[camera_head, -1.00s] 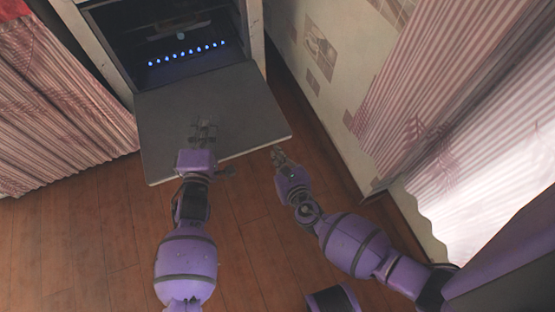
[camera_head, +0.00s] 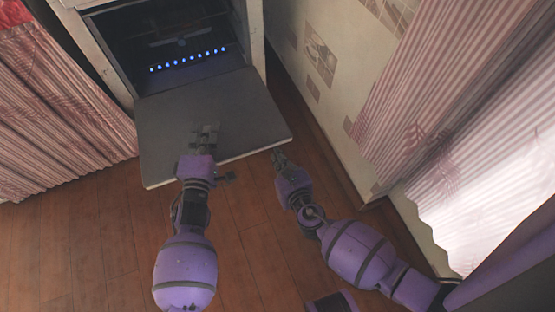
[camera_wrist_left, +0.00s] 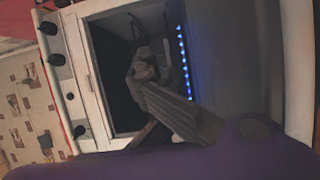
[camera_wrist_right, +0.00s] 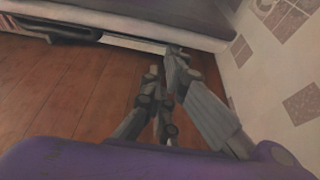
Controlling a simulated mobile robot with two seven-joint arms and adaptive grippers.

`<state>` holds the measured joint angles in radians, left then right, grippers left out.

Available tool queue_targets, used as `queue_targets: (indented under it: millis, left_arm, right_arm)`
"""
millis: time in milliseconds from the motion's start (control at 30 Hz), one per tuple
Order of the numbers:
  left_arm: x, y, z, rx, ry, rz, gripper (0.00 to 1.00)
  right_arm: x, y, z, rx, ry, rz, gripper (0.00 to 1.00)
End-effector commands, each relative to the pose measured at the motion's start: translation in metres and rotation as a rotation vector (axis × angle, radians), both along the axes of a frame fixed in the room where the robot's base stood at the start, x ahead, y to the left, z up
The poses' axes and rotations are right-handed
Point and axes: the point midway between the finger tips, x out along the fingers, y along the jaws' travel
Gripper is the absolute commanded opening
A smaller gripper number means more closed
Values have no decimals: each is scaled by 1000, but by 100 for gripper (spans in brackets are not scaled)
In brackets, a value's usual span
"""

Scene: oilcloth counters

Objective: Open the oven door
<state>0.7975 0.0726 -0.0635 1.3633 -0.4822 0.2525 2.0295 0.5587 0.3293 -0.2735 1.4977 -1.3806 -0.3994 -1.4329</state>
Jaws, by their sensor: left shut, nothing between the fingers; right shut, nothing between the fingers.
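The oven door (camera_head: 235,110) is folded down and lies about flat in front of the oven (camera_head: 254,40). The dark cavity shows a row of blue lights. My left gripper (camera_head: 205,130) is shut and empty, over the front part of the door. In the left wrist view it (camera_wrist_left: 145,68) appears in front of the open cavity. My right gripper (camera_head: 279,156) is shut and empty, just off the door's front right corner. In the right wrist view the gripper (camera_wrist_right: 168,60) is above the floor, near the door's edge. I cannot tell whether either gripper touches the door.
A patterned wall (camera_head: 315,90) runs along the right of the oven. Pleated pink curtains hang at the left (camera_head: 65,120) and right (camera_head: 430,110). The wooden floor (camera_head: 90,240) is clear in front of the door. Oven knobs (camera_wrist_left: 57,59) show in the left wrist view.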

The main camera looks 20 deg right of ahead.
Motion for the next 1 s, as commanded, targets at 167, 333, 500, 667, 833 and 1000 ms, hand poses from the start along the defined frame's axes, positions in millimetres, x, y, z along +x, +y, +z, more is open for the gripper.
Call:
queue_targets:
  millis: [167,333,500,667,833,1000]
  left_arm:
    - [0,0,0,0,0,0,0]
    - [0,0,0,0,0,0,20]
    - [0,0,0,0,0,0,33]
    - [0,0,0,0,0,0,33]
    - [-7,3,-1,1,1,0,33]
    - [-34,15,-2,3,2,0,33]
  right_arm:
    - [1,0,1,0,-2,0,0]
    - [1,0,1,0,-2,0,0]
    - [1,0,1,0,-2,0,0]
    - [1,0,1,0,-2,0,0]
    - [1,0,1,0,-2,0,0]
    - [1,0,1,0,-2,0,0]
